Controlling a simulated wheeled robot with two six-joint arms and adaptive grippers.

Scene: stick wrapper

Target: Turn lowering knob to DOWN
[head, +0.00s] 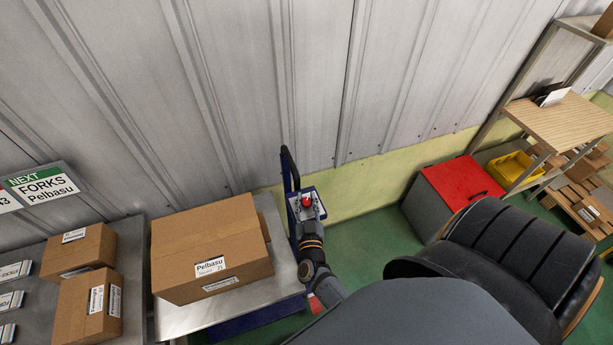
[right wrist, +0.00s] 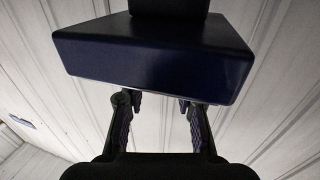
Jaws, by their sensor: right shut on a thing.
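The control box (head: 300,210) sits on the blue post of a lift table, with a red mushroom-shaped button (head: 306,201) on top. My right gripper (head: 309,218) is at the front of this box, just below the red button. In the right wrist view its two fingers (right wrist: 160,104) reach up under a dark blue housing (right wrist: 155,60), and their tips are partly hidden by it. The gripper is shut on the lowering knob, which the gripper hides, so its setting cannot be read. My left gripper is not in view.
A large cardboard box (head: 180,240) stands on the metal lift platform (head: 180,315), left of the control box. A black handle (head: 287,165) rises behind it. At the right are a red-topped cabinet (head: 455,185), a black chair (head: 510,255) and a wooden shelf (head: 560,122).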

